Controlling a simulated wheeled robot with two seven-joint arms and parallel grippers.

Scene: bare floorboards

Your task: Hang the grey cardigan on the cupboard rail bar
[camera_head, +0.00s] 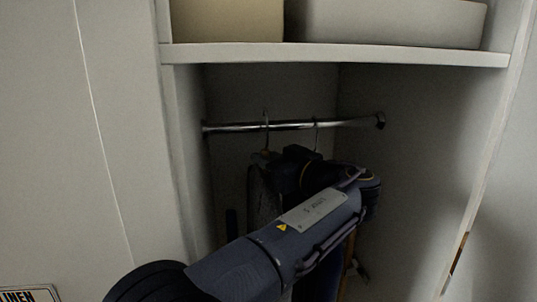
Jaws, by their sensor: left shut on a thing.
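The metal rail bar (345,123) runs across the inside of the cupboard, below the shelf. Two hanger hooks show at the bar, a left one (266,132) and a right one (316,134). A dark grey garment, which looks like the grey cardigan (262,196), hangs below the left hook, partly hidden behind my left arm. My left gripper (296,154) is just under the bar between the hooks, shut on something. Its fingertips and the held part are dark and hard to make out. I cannot tell whether the right hook bears on the bar. My right gripper is not seen.
A white shelf (330,54) spans the cupboard above the bar, with a cream box (227,20) and a grey-white box (390,23) on it. The side walls close in left and right. The bar's right end looks clear. A sign (30,294) shows at lower left.

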